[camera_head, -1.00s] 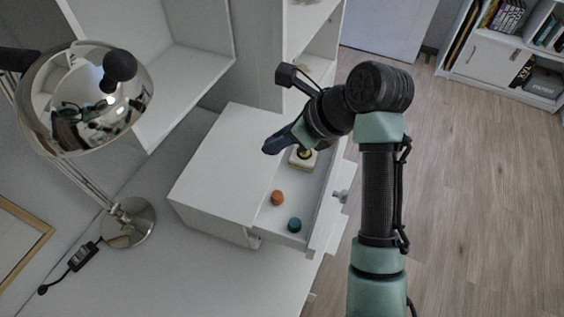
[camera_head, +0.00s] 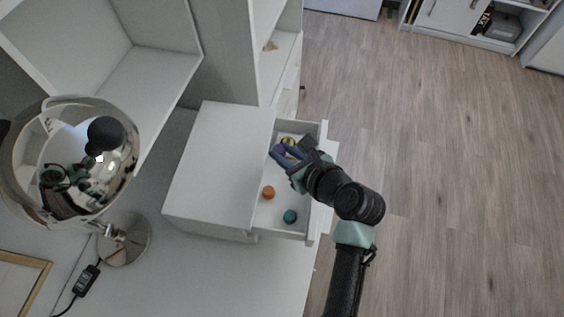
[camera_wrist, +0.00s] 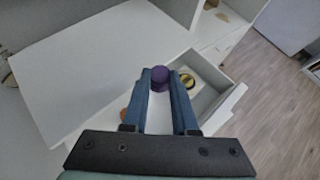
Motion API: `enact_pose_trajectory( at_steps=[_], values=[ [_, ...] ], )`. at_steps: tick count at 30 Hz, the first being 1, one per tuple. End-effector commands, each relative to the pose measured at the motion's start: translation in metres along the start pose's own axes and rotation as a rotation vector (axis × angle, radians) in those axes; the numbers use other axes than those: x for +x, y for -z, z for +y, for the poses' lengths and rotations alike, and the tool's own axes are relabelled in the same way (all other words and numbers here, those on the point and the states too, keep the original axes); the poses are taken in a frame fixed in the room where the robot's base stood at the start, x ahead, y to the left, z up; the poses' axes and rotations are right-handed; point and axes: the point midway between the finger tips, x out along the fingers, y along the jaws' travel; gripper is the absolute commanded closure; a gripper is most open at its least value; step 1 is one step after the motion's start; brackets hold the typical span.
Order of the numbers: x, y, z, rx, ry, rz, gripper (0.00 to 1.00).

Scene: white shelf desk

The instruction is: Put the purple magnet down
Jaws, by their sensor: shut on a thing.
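The purple magnet (camera_wrist: 160,76) is between the fingertips of my gripper (camera_wrist: 162,82) in the wrist view. In the head view my gripper (camera_head: 280,153) is over the far part of the open drawer (camera_head: 298,212), and a bit of the purple magnet (camera_head: 279,149) shows at its tips. The fingers are shut on the magnet. I cannot tell how high it is above the drawer floor. An orange magnet (camera_head: 268,192) and a teal magnet (camera_head: 290,216) lie in the near part of the drawer.
A gold round thing on a pale base (camera_head: 288,141) is in the far end of the drawer. The white cabinet top (camera_head: 215,165) is bare, left of the drawer. A chrome lamp (camera_head: 75,165) stands at the left. Wooden floor (camera_head: 450,180) lies to the right.

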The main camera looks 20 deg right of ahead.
Motion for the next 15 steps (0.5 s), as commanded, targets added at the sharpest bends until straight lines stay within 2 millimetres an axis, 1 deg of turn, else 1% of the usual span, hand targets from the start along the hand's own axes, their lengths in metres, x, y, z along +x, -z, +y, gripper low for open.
enact_pose_trajectory(
  at_steps=[5, 11, 15],
  values=[
    [0.008, 0.012, 0.0, 0.001, -0.002, 0.0, 1.0],
    [0.023, 0.035, 0.001, 0.002, -0.003, 0.001, 1.0],
    [0.024, 0.037, 0.0, 0.0, -0.001, -0.001, 1.0]
  ],
)
